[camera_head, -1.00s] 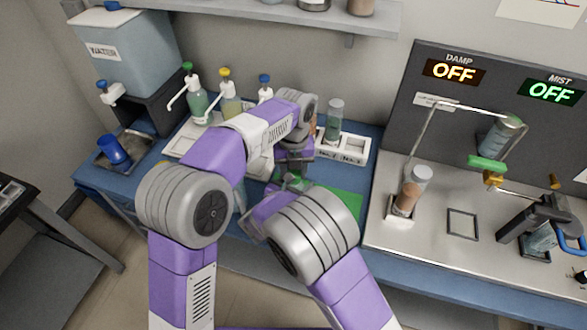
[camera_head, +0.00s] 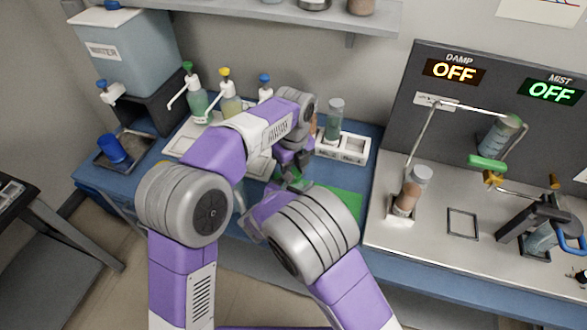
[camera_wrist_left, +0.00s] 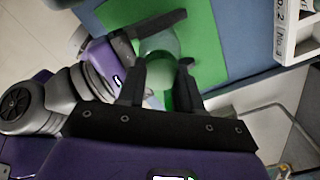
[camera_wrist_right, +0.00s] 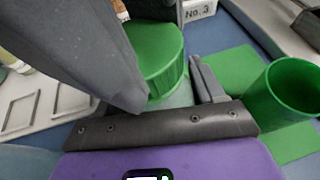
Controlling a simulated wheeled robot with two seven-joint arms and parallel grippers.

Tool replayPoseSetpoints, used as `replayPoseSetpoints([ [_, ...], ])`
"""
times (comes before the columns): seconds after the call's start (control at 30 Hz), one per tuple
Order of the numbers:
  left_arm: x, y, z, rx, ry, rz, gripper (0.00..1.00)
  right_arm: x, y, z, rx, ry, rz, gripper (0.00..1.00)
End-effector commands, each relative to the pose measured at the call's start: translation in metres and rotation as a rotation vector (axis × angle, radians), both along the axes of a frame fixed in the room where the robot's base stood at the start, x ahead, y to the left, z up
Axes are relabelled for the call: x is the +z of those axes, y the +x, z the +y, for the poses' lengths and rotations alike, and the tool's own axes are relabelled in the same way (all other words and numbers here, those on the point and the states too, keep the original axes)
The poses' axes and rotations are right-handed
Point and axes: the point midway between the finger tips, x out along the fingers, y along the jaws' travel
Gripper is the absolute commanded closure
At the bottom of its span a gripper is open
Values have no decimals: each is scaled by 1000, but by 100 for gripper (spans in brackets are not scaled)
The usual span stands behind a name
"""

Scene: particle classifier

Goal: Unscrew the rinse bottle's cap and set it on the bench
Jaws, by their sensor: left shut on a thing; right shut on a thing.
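The rinse bottle is mostly hidden behind my arms in the head view. In the right wrist view its ridged green cap (camera_wrist_right: 165,62) sits on a pale, see-through body (camera_wrist_right: 180,97). My right gripper (camera_wrist_right: 172,98) is shut on this body just below the cap; it shows small in the head view (camera_head: 288,184). My left gripper (camera_wrist_left: 160,85) comes from above, its dark fingers at the cap, and is shut on the cap. Whether the cap is still threaded on the bottle I cannot tell.
A green mat (camera_head: 344,203) lies on the blue bench (camera_wrist_right: 258,38). An open green cylinder (camera_wrist_right: 296,84) stands close beside the right gripper. A white numbered rack (camera_head: 355,149), pump bottles (camera_head: 230,106) and a metal station (camera_head: 433,235) surround the work area.

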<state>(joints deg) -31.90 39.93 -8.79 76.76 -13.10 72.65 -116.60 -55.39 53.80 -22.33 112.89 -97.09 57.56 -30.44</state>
Motion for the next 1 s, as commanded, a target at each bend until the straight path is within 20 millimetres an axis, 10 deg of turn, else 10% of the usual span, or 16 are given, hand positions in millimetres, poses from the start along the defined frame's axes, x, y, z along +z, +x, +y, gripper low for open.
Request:
replayPoseSetpoints([
  [0.4,0,0,0,85,0,-1,100,1,0,0,0,0,-1,100],
  [0.43,0,0,0,85,0,-1,61,1,0,0,0,0,-1,100],
  [0.57,0,0,0,84,0,-1,41,1,0,0,0,0,-1,100],
  [1.0,18,1,0,83,-2,-4,40,1,0,0,0,0,-1,100],
])
